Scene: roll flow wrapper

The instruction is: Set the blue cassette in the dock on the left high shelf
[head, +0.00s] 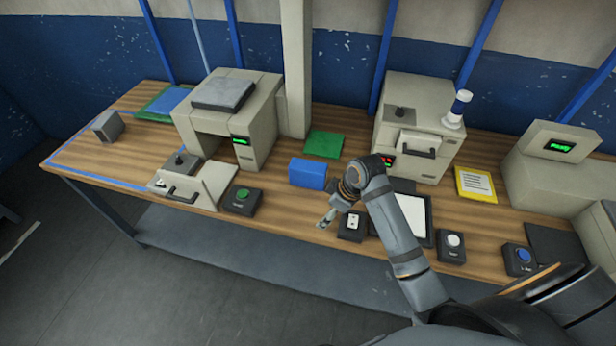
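A blue box-shaped block (308,173), which looks like the blue cassette, rests on the wooden table between the two beige machines. A dark arm comes in from the lower right, and I take its gripper (328,218) as my right one. That gripper is low, near the table's front edge, in front of and slightly right of the blue block and apart from it. It is small, and its finger gap is unclear. My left gripper is not in view. No left high shelf or dock can be made out clearly.
A left beige machine (252,107) with an open front and a right beige machine (434,107) stand on the table (285,221). A green mat (324,144) lies behind the blue block. A green-button box (241,201) and a black socket box (352,226) sit near the front edge.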

